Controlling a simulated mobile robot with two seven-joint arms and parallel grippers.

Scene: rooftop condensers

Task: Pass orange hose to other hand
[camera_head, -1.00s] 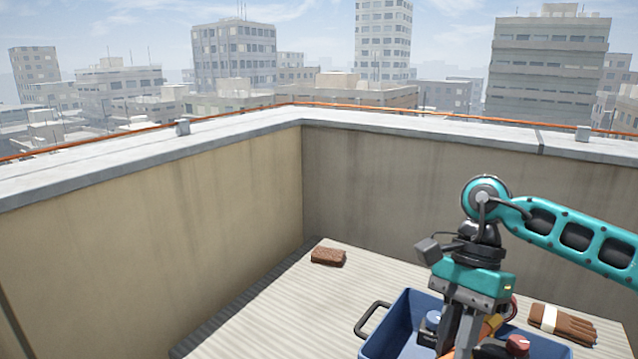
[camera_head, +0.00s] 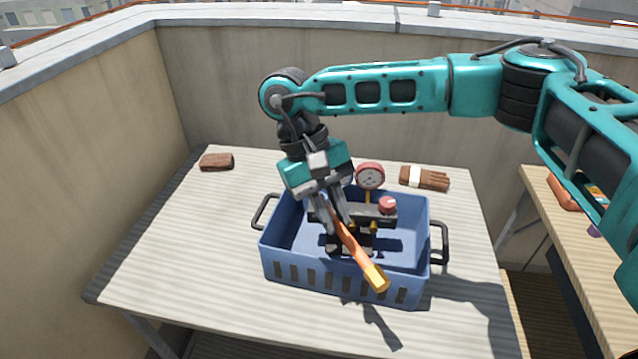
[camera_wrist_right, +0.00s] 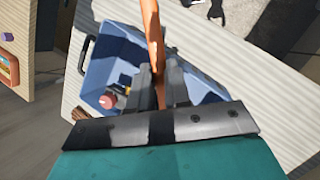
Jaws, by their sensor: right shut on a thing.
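The orange hose (camera_head: 354,246) has a yellow-brass end and slants down to the right above the front of the blue crate. My right gripper (camera_head: 339,222) is shut on the hose and holds it over the crate. In the right wrist view the orange hose (camera_wrist_right: 152,40) runs up from between the two fingers of the right gripper (camera_wrist_right: 158,78). The hose's upper end is hidden by the gripper in the head view. My left gripper is in neither view.
The blue crate (camera_head: 277,262) with black handles stands on a ribbed table (camera_head: 180,250). It holds a gauge manifold with a red dial (camera_head: 370,176). A brown brick (camera_head: 216,162) and brown gloves (camera_head: 425,178) lie behind. A wooden bench (camera_head: 545,200) is at right. The table's left is clear.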

